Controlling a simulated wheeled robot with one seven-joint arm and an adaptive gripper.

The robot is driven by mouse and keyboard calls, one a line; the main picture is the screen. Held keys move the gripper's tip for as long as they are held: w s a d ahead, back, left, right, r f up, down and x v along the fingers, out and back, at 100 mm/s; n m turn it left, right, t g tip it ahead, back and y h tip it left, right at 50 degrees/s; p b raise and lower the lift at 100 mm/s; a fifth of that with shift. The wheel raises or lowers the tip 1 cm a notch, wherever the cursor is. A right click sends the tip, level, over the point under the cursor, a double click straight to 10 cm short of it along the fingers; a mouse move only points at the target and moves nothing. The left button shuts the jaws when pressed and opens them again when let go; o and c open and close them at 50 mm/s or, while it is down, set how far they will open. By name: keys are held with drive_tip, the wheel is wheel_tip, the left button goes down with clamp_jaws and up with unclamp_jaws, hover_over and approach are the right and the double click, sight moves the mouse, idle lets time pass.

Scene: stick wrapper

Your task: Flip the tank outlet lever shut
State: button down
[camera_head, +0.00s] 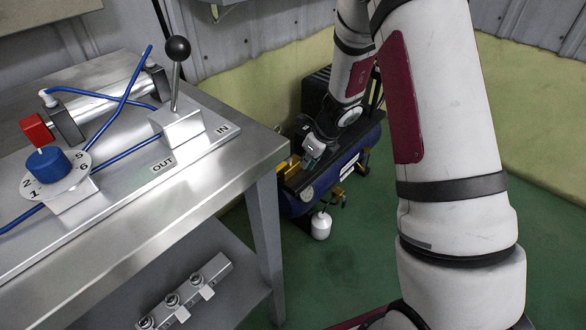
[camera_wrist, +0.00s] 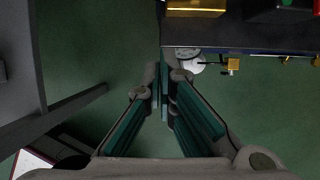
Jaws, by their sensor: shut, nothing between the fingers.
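The dark blue tank (camera_head: 292,204) of a compressor stands on the green floor, right of the bench. My gripper (camera_head: 310,160) is over the near left part of the compressor. In the wrist view its fingers (camera_wrist: 165,72) are together and empty, apart from the yellow fitting.
A metal bench (camera_head: 230,182) fills the left, with a black-knobbed lever (camera_head: 177,50), a blue dial (camera_head: 48,162) and blue hoses. A lower shelf carries a metal valve block (camera_head: 186,292). Green floor (camera_head: 350,255) lies open in front of the compressor.

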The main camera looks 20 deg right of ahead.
sight(280, 167)
drive_tip(key=w+a+f+b, duration=0.1)
drive_tip(key=w+f, duration=0.1)
drive_tip(key=f, duration=0.1)
drive_tip(key=w+a+f+b, duration=0.1)
drive_tip(key=w+f+b, duration=0.1)
drive_tip(key=f, duration=0.1)
drive_tip(key=w+a+f+b, duration=0.1)
drive_tip(key=w+f+b, duration=0.1)
drive_tip(key=f, duration=0.1)
drive_tip(key=shift+w+a, duration=0.2)
drive_tip(key=shift+a, duration=0.15)
drive_tip(key=shift+w, duration=0.1)
